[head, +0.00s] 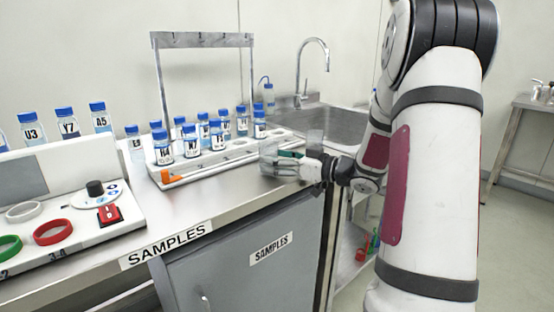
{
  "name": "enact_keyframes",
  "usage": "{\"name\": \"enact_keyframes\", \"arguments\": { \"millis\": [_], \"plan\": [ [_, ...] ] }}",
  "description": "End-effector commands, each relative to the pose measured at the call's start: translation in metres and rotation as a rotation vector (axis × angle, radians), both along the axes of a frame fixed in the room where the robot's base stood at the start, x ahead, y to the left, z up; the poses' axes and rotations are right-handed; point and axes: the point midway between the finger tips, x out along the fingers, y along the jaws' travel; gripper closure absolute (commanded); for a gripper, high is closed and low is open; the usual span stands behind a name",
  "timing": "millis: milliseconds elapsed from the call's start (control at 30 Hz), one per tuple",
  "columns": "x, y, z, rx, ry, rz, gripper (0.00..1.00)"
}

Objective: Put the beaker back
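A clear glass-like vessel (268,158), which looks like the beaker, is at the right front end of the sample rack, near the counter's front edge. My gripper (284,162) reaches in from the right and points left, with its fingers at this vessel. The fingers are small and overlap the clear glass, so I cannot tell whether they are closed on it or only around it. I also cannot tell whether the vessel touches the counter.
A white rack (205,172) holds several blue-capped vials under a metal frame (203,40). A sink (335,122) with a tall tap and a wash bottle (268,95) lie behind my gripper. A control panel (75,215) stands left. Bare counter (215,205) lies in front of the rack.

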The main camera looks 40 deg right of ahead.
Motion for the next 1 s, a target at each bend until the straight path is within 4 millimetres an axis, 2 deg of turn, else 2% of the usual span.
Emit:
{"name": "enact_keyframes", "arguments": {
  "millis": [367,467,800,1000],
  "plan": [
    [-0.005,-0.003,0.004,0.0,0.0,-0.002,0.37],
    [-0.018,-0.009,0.005,-0.001,0.001,-0.004,0.37],
    [-0.082,-0.032,0.009,0.001,0.0,-0.004,0.37],
    [-0.105,-0.041,0.009,0.0,0.001,-0.002,0.37]
  ]
}}
